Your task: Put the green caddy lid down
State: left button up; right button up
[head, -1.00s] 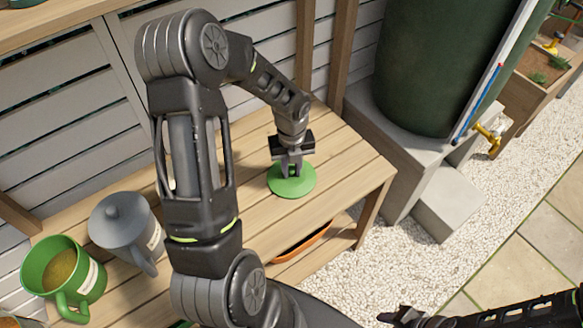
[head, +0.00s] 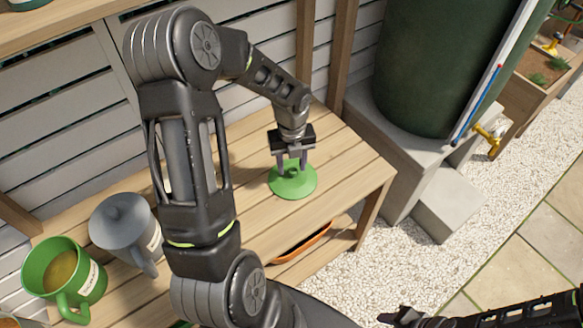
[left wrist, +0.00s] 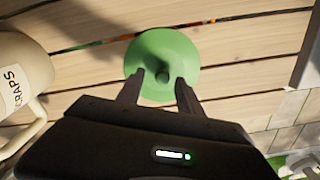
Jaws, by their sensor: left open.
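The green caddy lid (head: 293,184) lies flat on the slatted wooden bench, towards its right end. It also shows in the left wrist view (left wrist: 163,48), a round green disc with a knob in its middle. My left gripper (head: 293,165) is open above the lid, its fingers pointing down on either side of the knob; in the left wrist view its fingertips (left wrist: 162,76) stand apart with the knob between them. The open green caddy (head: 75,290) stands at the bench's left with brownish contents. My right gripper (head: 400,318) is only partly visible at the bottom edge.
A cream caddy labelled SCRAPS (left wrist: 22,80) shows at the left wrist view's edge. The bench (head: 350,165) is clear around the lid. A dark green water tank (head: 430,70) stands on concrete to the right.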

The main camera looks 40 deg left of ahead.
aim_at(291, 171)
pick_arm(q)
notch_tip(291, 171, up, 10)
jog(key=shift+f+p, duration=0.25)
jog(key=shift+p, duration=0.15)
jog(key=shift+s, duration=0.1)
dwell(0.6)
